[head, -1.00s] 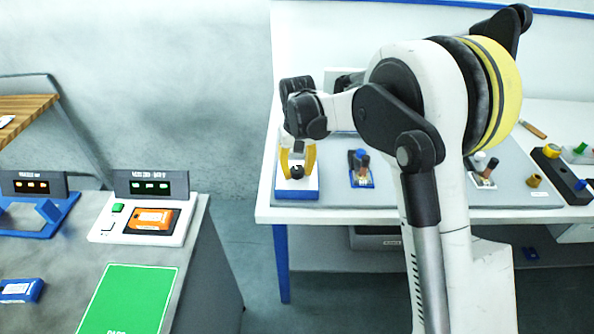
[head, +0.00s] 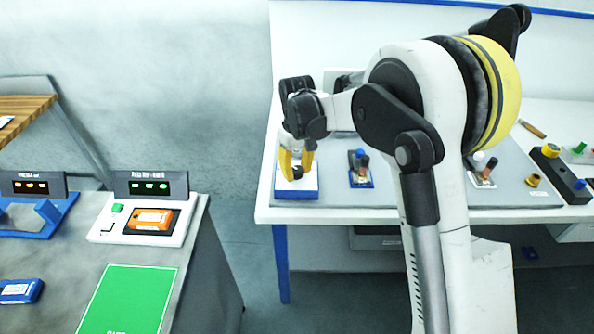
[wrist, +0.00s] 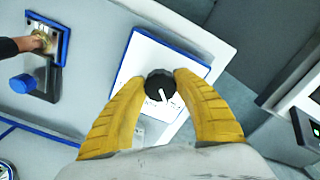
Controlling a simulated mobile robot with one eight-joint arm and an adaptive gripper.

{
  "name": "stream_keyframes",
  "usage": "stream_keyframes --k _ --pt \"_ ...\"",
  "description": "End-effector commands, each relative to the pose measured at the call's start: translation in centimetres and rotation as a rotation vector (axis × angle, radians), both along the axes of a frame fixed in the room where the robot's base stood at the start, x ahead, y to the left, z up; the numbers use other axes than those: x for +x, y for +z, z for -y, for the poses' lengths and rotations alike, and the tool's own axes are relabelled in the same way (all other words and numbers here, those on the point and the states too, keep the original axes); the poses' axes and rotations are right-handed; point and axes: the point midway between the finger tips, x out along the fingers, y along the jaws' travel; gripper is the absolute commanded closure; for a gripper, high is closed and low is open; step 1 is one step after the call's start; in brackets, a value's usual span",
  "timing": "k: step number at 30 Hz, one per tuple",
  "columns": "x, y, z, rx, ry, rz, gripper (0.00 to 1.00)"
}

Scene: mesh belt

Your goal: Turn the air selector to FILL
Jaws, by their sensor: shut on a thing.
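The air selector is a black round knob (wrist: 160,86) with a white pointer line, on a white plate with a blue edge (wrist: 143,47). In the head view my gripper (head: 296,172) points down over the white and blue selector block (head: 297,193) at the left end of the bench. The labels on the plate, FILL among them, are too hidden or small to read.
A fixture with a blue knob (head: 359,155) stands just right of the selector on the grey mat (head: 335,192). More valves and knobs lie further right. A separate counter at left carries an orange device (head: 152,221) and a green panel (head: 128,298).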

Motion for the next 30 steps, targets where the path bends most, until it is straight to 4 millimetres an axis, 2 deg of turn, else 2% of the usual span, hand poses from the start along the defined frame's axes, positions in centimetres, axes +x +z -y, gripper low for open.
stream_keyframes --k 5,6,8,17,20,23,30 --pt "-0.1 -0.1 0.0 -0.001 0.000 -0.002 0.95" --pt "-0.1 -0.1 0.0 -0.002 0.000 -0.002 0.59" --pt "-0.1 -0.1 0.0 -0.001 -0.001 -0.002 0.41" --pt "0.0 0.0 0.0 -0.001 -0.001 -0.001 0.41" --pt "0.0 0.7 0.0 -0.001 -0.001 -0.001 0.41" --pt "0.0 2.2 0.0 -0.001 -0.001 -0.001 0.41" --pt "0.0 7.6 0.0 -0.001 -0.001 -0.001 0.41"
